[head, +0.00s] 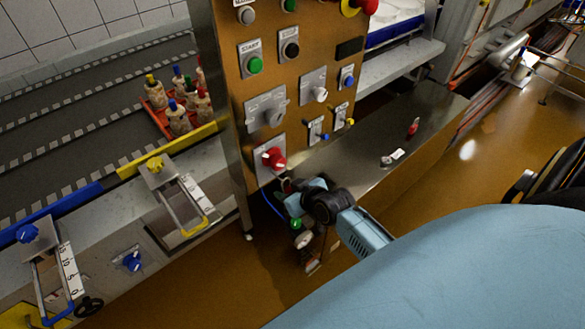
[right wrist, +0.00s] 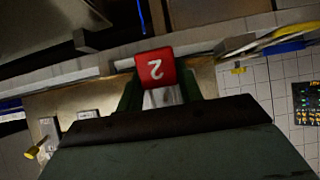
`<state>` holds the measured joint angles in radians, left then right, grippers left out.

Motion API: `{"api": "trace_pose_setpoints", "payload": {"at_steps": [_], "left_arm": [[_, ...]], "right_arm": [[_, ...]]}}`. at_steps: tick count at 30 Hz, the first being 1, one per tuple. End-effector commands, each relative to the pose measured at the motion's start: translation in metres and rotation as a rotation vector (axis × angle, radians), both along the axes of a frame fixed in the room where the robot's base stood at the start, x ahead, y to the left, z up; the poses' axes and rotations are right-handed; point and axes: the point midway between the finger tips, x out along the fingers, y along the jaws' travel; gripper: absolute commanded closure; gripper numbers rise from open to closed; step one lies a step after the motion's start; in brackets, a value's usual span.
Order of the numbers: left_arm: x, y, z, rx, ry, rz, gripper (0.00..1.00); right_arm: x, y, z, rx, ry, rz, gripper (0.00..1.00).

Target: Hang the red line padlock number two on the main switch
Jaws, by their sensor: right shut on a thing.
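The main switch (head: 271,158) is a red rotary knob on a pale plate, low on the brown control panel in the head view. My right gripper (head: 288,188) is just below it, close to the panel face. In the right wrist view the right gripper (right wrist: 158,92) is shut on the red padlock (right wrist: 155,67), whose face bears a white 2, upside down in the picture. In the head view the padlock is mostly hidden by the gripper; I cannot tell whether its shackle touches the switch. My left gripper is not in view.
The panel (head: 228,70) carries other knobs and buttons. A steel bench (head: 365,150) to the right holds a small red item (head: 413,127) and a white tag (head: 397,154). A red crate of bottles (head: 160,119) stands on the conveyor at left.

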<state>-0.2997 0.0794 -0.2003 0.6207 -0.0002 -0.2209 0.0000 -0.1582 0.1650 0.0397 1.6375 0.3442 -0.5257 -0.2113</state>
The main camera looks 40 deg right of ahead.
Motion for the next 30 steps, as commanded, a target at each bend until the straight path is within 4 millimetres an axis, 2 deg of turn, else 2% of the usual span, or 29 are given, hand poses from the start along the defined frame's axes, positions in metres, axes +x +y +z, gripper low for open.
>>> {"api": "trace_pose_setpoints", "payload": {"at_steps": [18, 30], "left_arm": [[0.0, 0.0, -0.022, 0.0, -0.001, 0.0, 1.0], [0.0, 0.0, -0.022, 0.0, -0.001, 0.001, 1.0]], "right_arm": [[0.034, 0.002, -0.008, -0.001, -0.001, 0.001, 0.88], [0.039, 0.003, -0.015, -0.001, -0.001, 0.001, 0.88]]}}
